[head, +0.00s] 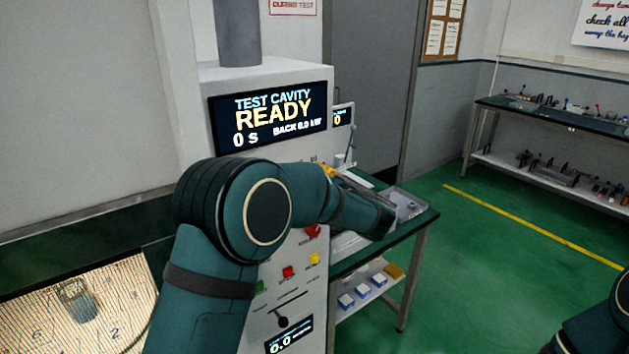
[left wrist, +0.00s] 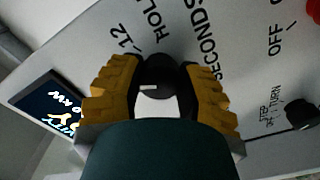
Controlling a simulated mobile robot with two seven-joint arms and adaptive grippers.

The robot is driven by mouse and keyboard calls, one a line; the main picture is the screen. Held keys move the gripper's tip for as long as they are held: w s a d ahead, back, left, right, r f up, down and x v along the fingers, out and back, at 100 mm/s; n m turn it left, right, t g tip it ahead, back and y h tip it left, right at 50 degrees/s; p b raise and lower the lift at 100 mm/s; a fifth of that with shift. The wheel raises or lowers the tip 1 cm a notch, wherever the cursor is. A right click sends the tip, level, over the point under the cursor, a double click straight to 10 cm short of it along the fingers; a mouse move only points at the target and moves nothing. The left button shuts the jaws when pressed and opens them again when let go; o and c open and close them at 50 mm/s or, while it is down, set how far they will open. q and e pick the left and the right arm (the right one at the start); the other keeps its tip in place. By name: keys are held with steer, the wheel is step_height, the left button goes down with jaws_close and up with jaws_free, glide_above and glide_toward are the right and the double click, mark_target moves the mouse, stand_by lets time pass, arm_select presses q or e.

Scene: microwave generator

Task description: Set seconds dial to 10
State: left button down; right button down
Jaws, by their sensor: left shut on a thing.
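The seconds dial (left wrist: 157,78) is a black knob with a short white mark on its face, seen in the left wrist view. The words "HOLD" and "SECONDS" and a number 12 are printed around it on the pale panel (left wrist: 228,22). My left gripper (left wrist: 158,92) has its yellow fingers on either side of the knob and is shut on it. In the head view my arm hides the dial; only a bit of yellow finger (head: 328,171) shows. My right gripper is out of view.
The machine's display (head: 270,113) reads "TEST CAVITY READY", "0 s". Red (head: 288,272) and yellow (head: 314,259) buttons sit on the panel below my arm. Another black knob (left wrist: 301,113) is at the right in the wrist view. A green-topped table (head: 412,221) stands beside the machine.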

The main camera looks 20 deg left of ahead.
arm_select(q)
steer(key=c, duration=0.5)
jaws_free()
steer(key=v, duration=1.2)
